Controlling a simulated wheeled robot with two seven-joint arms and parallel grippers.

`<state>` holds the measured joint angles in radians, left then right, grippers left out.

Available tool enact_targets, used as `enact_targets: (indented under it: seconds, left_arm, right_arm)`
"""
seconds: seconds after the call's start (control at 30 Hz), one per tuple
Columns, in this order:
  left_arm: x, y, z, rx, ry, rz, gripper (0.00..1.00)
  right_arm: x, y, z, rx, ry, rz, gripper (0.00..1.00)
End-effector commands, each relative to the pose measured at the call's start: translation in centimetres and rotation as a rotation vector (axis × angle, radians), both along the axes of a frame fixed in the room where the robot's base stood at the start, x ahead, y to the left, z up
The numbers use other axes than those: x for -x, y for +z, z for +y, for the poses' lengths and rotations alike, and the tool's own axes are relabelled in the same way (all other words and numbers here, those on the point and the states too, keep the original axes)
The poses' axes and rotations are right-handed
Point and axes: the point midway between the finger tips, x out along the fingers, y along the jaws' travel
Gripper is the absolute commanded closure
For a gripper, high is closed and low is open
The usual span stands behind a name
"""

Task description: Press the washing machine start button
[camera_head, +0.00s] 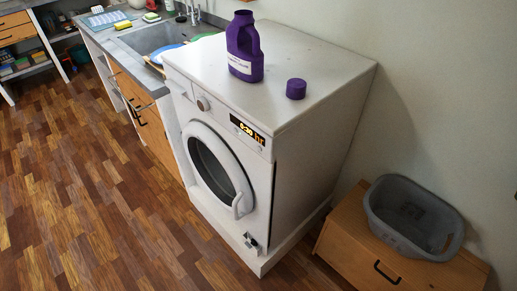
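The white washing machine (305,165) stands in the middle, at the end of the counter. Its round front door (215,165) looks shut, with a pale handle at its lower right. A dial (203,103) is at the left of the front panel. A lit orange display (248,130) is at the panel's right. Small marks show around the display, but they are too small to tell which is the start button. Neither of my grippers is in view.
A purple detergent bottle (245,50) and its separate purple cap (296,88) stand on the machine's top. A grey basket (412,218) sits on a low wooden cabinet (355,242) at right. A sink counter (128,40) adjoins at left. The wooden floor (90,200) in front is clear.

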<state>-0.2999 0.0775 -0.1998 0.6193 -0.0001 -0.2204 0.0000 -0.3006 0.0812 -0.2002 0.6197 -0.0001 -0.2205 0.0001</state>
Motion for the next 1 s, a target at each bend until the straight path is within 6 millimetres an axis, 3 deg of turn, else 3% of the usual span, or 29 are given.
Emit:
enact_targets:
  seconds: [0.07, 0.37, 1.0]
  left_arm:
    - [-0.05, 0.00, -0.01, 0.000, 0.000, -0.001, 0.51]
    - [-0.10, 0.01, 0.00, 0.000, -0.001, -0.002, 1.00]
    - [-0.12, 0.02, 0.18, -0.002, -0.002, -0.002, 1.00]
  right_arm:
    - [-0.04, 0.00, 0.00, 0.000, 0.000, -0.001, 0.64]
    - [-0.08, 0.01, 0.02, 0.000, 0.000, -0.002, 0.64]
    - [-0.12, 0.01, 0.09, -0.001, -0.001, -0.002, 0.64]
